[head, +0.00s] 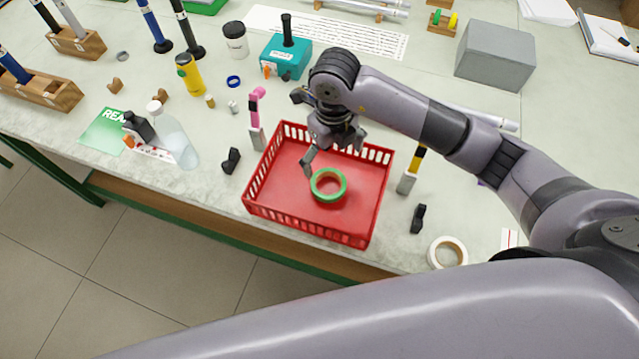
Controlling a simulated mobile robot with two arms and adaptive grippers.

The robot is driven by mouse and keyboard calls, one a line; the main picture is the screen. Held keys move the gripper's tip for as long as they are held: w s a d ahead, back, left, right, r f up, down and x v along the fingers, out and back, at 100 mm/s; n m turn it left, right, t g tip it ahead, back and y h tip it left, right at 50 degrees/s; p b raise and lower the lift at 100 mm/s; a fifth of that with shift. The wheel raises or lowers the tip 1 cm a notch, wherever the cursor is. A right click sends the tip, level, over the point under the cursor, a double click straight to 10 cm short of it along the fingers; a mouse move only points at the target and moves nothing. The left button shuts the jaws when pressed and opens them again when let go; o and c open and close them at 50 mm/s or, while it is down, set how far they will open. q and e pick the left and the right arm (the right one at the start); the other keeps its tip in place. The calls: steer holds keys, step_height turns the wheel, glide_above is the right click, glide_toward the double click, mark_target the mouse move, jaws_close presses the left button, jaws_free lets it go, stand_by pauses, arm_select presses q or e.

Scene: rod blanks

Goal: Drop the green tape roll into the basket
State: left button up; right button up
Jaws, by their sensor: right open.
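The green tape roll (328,186) lies inside the red basket (262,182), flat on or close to its floor, right of the basket's middle. The basket sits on the bench near its front edge. My right gripper (333,163) is over the basket, just above and behind the roll. Its fingers are spread open and hold nothing. One fingertip comes down close to the roll's left side; I cannot tell whether it touches. My left gripper is not in the view.
A white tape roll (447,252) lies right of the basket. A pink-handled tool (256,118) and a yellow-black tool (411,170) stand on either side of the basket.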

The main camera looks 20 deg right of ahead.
stand_by(0.3)
step_height(320, 180, up, 12)
stand_by(0.5)
steer(key=shift+a, duration=0.1)
stand_by(0.3)
